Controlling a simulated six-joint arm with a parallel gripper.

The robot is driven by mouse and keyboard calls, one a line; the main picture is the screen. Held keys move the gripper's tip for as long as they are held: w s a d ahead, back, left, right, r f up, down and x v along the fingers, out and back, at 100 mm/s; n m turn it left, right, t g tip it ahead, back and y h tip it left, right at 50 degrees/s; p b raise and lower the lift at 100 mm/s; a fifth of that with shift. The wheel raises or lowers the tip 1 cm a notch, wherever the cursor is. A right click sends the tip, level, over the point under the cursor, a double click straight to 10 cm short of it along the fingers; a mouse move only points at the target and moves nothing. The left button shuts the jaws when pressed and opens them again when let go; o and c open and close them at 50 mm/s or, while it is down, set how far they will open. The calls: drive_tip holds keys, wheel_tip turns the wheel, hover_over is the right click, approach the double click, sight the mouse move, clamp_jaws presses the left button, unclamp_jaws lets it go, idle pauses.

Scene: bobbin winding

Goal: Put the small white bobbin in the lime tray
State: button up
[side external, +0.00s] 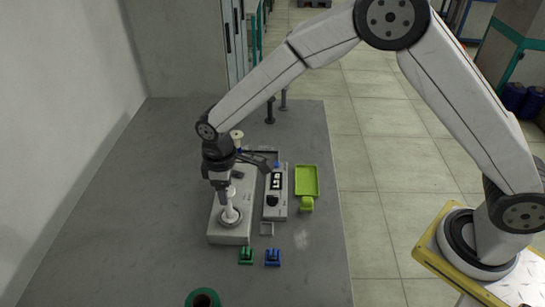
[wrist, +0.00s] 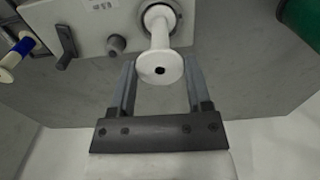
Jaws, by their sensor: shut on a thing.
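The small white bobbin (wrist: 160,67) lies between the two fingers of my gripper (wrist: 161,85) in the wrist view, its round flange with a dark centre hole facing the camera. Its far end meets a round collar on the grey winding machine; I cannot tell whether it is clear of it. In the side view the bobbin (side external: 229,213) stands roughly upright over the machine's round seat, below my gripper (side external: 226,196), which is shut on it. The lime tray (side external: 306,181) is to the right, past the control box, and looks empty.
The winding machine (side external: 230,235) and a control box (side external: 276,205) stand side by side. A white-and-blue spool (side external: 237,137) is behind my wrist. Small green (side external: 246,256) and blue (side external: 272,257) pieces and a green spool (side external: 203,298) are in front. The table's left side is clear.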

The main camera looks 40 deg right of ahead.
drive_tip(key=shift+r, duration=0.15)
drive_tip(key=shift+r, duration=2.3)
drive_tip(key=s+d+f+m, duration=0.1)
drive_tip(key=d+m, duration=0.2)
drive_tip(key=d, duration=1)
drive_tip(key=d+f+m, duration=0.1)
drive_tip(key=d+m, duration=0.2)
drive_tip(key=d, duration=1)
drive_tip(key=shift+s+d+f, duration=0.35)
drive_tip(key=shift+s+f, duration=0.05)
drive_tip(key=shift+f, duration=0.1)
drive_tip(key=shift+f, duration=2.3)
